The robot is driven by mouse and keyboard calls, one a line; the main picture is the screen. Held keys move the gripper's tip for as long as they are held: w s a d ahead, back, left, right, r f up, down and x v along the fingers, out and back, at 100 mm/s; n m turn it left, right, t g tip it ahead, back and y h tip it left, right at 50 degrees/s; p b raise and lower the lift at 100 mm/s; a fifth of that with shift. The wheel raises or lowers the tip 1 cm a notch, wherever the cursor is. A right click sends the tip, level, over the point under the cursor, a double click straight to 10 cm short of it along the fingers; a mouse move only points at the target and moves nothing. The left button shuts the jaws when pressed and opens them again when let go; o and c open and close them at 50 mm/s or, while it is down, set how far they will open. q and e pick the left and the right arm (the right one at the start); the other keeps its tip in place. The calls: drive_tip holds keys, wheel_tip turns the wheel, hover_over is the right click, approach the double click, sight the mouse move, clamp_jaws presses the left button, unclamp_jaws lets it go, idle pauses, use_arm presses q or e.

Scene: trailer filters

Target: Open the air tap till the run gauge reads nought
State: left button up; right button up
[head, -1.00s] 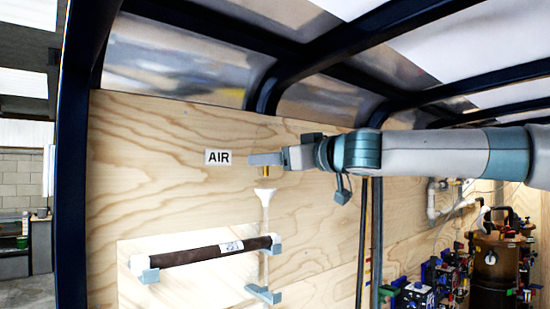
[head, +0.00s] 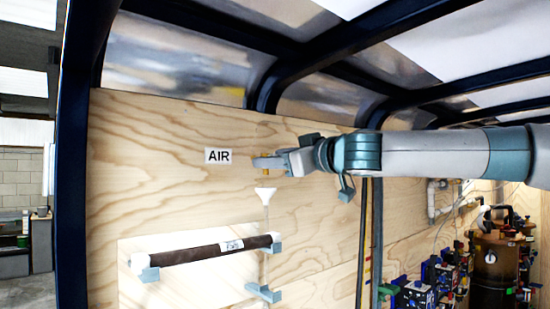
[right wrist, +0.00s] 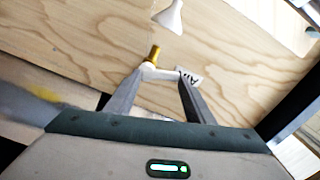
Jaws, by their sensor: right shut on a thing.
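The air tap (head: 263,158), with a brass part, sits on the plywood wall beside the AIR label (head: 218,156). My right gripper (head: 268,163) reaches it from the right and is shut on it. In the right wrist view, the right gripper's two fingers (right wrist: 160,74) stand either side of the tap's white part (right wrist: 158,72), below its brass part (right wrist: 153,54). The fingers hide some of the tap, so its degree of opening cannot be told. No gauge reads clearly; a small pale dial (head: 490,257) shows on the brown tank. My left gripper is out of view.
A white funnel (head: 265,193) on a thin pipe is just below the tap. A dark labelled tube (head: 205,252) lies on brackets lower down. Dark hoses hang right of the funnel. The brown tank (head: 490,280) and several blue and red valves stand at lower right.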

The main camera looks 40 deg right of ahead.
drive_tip(key=n, duration=0.4)
drive_tip(key=d+f+n, duration=0.1)
drive_tip(key=n, duration=0.3)
drive_tip(key=f+n, duration=0.1)
drive_tip(key=n, duration=0.3)
drive_tip(key=shift+d+f+b, duration=0.15)
drive_tip(key=shift+f+b, duration=0.05)
drive_tip(key=shift+b, duration=0.1)
drive_tip(key=shift+n, duration=0.3)
drive_tip(key=o, duration=1.1)
drive_tip(key=shift+c, duration=0.2)
drive_tip(key=shift+s, duration=0.15)
